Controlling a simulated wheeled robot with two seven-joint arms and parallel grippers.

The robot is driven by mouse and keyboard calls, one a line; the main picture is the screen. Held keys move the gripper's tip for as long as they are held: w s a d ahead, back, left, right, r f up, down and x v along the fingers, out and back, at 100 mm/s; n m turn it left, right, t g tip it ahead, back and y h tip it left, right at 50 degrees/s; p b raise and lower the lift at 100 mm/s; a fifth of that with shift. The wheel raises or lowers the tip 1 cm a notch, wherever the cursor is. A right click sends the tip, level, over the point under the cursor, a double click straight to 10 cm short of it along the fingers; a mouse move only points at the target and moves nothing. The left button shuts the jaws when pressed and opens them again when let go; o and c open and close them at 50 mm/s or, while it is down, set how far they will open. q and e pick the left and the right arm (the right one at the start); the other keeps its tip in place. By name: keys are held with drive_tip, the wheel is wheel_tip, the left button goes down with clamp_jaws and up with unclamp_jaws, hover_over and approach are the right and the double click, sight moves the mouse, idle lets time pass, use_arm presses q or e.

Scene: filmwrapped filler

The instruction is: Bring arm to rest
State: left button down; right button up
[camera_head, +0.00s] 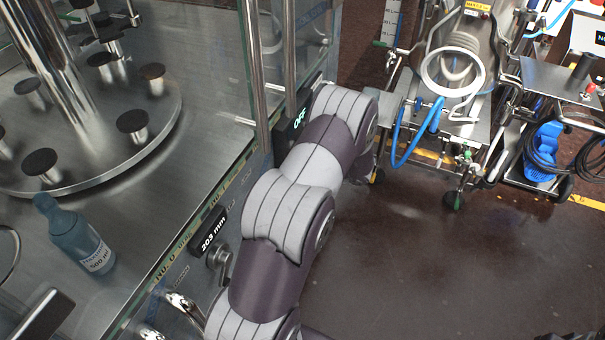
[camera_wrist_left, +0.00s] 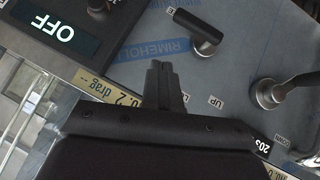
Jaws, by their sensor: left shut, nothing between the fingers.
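My left gripper (camera_wrist_left: 163,85) shows in the left wrist view with its two dark fingers together and nothing between them. It is over the grey machine panel (camera_wrist_left: 140,55), near a black lever handle (camera_wrist_left: 200,30) and a metal knob (camera_wrist_left: 268,95); I cannot tell whether it touches the panel. In the head view my grey and purple arm runs up along the machine's front edge, and its gripper is hidden. My right gripper is in neither view.
The machine's OFF display (camera_head: 301,119) is close beside my arm. A blue bottle (camera_head: 75,235) stands on the metal deck behind the glass. A wheeled cart with a blue hose (camera_head: 404,150) is at the upper right. Floor at the lower right is clear.

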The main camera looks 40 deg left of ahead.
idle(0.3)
use_arm(q)
drive_tip(key=w+d+m+t+h, duration=0.1)
drive_tip(key=d+m+t+h, duration=0.3)
drive_tip(key=d+m+h, duration=0.65)
drive_tip(key=s+d+r+m+g, duration=0.1)
drive_tip(key=s+d+r+m, duration=0.5)
drive_tip(key=s+d, duration=0.1)
drive_tip(key=s+d+r+m+g, duration=0.2)
drive_tip(key=s+d+r+m, duration=0.3)
drive_tip(key=s, duration=0.5)
drive_tip(key=shift+s+d+r+m+y, duration=0.15)
drive_tip(key=shift+d+r+m+y, duration=0.25)
drive_tip(key=shift+d+m, duration=0.8)
